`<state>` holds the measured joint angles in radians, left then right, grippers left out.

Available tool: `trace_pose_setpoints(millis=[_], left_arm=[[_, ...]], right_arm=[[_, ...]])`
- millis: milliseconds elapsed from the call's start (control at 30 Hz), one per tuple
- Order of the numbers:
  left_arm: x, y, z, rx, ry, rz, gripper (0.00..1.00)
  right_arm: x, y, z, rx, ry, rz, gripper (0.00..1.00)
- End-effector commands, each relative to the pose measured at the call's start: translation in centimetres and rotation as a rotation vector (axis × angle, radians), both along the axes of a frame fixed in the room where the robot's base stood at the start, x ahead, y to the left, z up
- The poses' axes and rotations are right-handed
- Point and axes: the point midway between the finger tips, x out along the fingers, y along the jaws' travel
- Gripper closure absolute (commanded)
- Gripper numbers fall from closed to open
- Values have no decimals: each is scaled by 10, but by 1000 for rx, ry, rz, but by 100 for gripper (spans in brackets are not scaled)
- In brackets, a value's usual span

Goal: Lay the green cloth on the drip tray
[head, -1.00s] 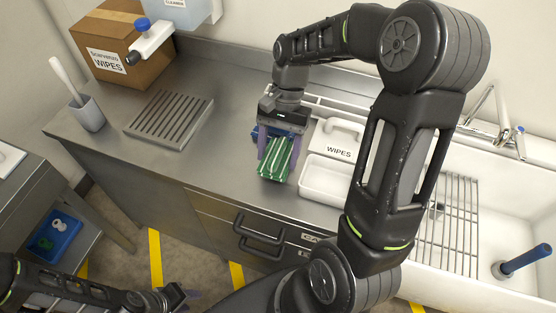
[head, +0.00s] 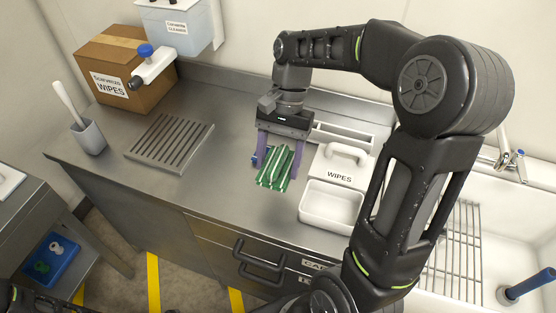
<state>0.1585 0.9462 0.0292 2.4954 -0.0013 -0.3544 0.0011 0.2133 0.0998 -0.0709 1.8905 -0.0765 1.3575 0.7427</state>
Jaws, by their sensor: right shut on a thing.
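The green and white striped cloth (head: 274,172) is bunched between the purple fingers of my right gripper (head: 277,160), which is shut on it over the counter. I cannot tell exactly how far it is above the surface. A bit of blue shows beside the left finger, mostly hidden. The drip tray (head: 169,143), a slatted metal tray, lies flat on the counter to the left of the cloth, with nothing on it. My left gripper is out of view; only part of that arm shows at the bottom left.
A white wipes box (head: 341,170) and an open white bin (head: 331,206) stand just right of the cloth. A brush holder (head: 90,138) and a cardboard box (head: 125,75) stand around the drip tray. The counter between cloth and tray is clear. The sink (head: 470,210) is at the right.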

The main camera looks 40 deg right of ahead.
Motion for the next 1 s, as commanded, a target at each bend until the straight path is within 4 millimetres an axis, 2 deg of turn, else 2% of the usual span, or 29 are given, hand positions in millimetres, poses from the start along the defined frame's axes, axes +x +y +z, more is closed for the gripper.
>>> trace_pose_setpoints(millis=[300,467,567,800,1000], left_arm=[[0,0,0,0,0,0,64],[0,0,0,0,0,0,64],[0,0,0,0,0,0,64],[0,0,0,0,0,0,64],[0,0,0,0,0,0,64]], right_arm=[[1,0,0,0,0,3,83],[14,8,-7,-1,2,53,83],[31,19,-16,-3,4,125,83],[81,64,-48,-2,3,348,83],[101,91,-66,1,1,456,83]])
